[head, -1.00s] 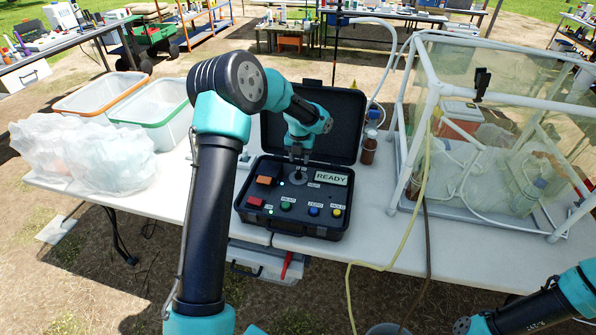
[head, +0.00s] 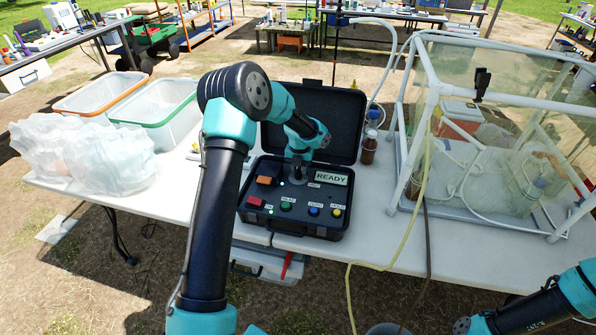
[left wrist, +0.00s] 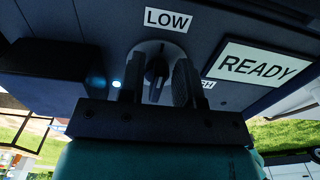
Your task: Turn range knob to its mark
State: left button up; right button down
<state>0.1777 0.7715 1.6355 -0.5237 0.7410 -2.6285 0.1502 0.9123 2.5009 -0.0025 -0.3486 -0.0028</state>
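The range knob (left wrist: 157,70) is a dark, narrow grip on a pale round dial in the left wrist view. A LOW label (left wrist: 169,20) sits above it there, and a second label, partly hidden by a finger, ends in "GH". My left gripper (left wrist: 157,90) has its fingers apart, one on each side of the knob, with narrow gaps showing. In the head view my left gripper (head: 298,174) is down at the panel of the black instrument case (head: 257,222) and hides most of the knob. Only part of my right arm shows at the lower right; its gripper is out of view.
The panel has a READY display (head: 332,177), an orange block (head: 265,181) and several coloured buttons along its front. The open lid (head: 335,105) stands behind. A brown bottle (head: 369,148) and a clear framed enclosure (head: 420,120) are to the right.

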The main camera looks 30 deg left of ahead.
pick_arm(q)
grip_shut()
jog(key=shift+d+m, duration=0.2)
jog(key=shift+m, duration=1.2)
jog(key=shift+d+m, duration=0.1)
jog(key=shift+m, duration=0.7)
jog(key=shift+o, duration=1.3)
grip_release()
jog(key=shift+r, duration=0.1)
jog(key=shift+r, duration=0.65)
notch_tip(320, 180, up, 2)
jog(key=shift+r, duration=0.2)
jog(key=s+d, duration=0.2)
jog(key=s, duration=0.2)
jog(key=s+d, duration=0.3)
jog(key=s, duration=0.2)
jog(key=s+d+r, duration=0.1)
jog(key=s+d, duration=0.2)
jog(key=s, duration=0.1)
jog(key=shift+s+d, duration=0.15)
jog(key=shift+s, duration=0.2)
